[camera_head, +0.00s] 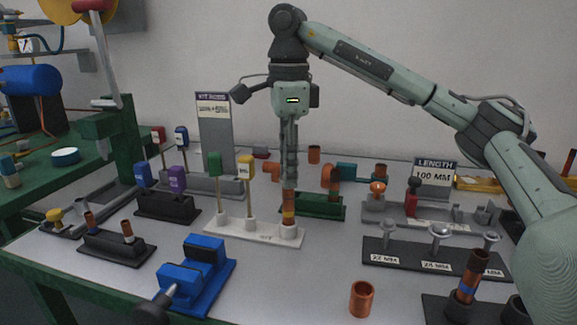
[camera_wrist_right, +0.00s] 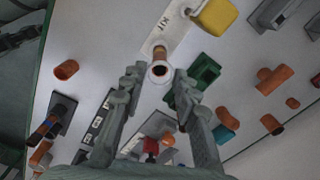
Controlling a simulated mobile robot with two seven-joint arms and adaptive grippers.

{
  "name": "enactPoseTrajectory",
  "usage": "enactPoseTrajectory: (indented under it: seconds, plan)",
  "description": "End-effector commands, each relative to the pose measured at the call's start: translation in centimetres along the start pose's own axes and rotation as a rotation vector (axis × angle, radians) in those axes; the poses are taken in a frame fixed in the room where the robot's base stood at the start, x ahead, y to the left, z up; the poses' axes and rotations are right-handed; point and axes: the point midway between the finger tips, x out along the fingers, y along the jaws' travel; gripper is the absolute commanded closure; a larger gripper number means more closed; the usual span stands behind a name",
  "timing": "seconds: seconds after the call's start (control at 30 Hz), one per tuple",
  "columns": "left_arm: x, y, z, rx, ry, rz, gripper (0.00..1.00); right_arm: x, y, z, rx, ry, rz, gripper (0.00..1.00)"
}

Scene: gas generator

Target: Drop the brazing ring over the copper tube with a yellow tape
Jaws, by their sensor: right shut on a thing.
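The copper tube with the yellow tape (camera_head: 289,209) stands upright in a white cup on the white kit stand (camera_head: 246,228). My right gripper (camera_head: 289,183) points straight down at its top. In the right wrist view, a pale thin ring (camera_wrist_right: 158,72) with a dark middle shows between the fingertips of my right gripper (camera_wrist_right: 157,74). It appears to be the brazing ring, lined up with the tube's mouth; whether it is around the tube or just above it I cannot tell. The copper tube (camera_wrist_right: 159,50) shows behind it. My left gripper is not in view.
A yellow-tagged rod (camera_head: 248,180) and a green-tagged rod (camera_head: 218,185) stand close left of the tube. A green block (camera_head: 320,207) lies just right. A blue vise (camera_head: 198,272) is in front, and a loose copper piece (camera_head: 361,298) stands at front right.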

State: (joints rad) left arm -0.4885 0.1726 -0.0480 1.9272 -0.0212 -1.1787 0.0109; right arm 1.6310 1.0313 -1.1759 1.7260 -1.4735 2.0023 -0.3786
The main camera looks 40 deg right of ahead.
Motion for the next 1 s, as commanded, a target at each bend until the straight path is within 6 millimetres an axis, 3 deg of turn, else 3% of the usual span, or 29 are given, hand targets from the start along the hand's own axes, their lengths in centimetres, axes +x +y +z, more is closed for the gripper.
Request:
enactPoseTrajectory:
  seconds: [1.0]
  plan:
    - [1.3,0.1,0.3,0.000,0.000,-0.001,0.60,2.1,0.0,0.0,0.000,0.000,0.000,0.80]
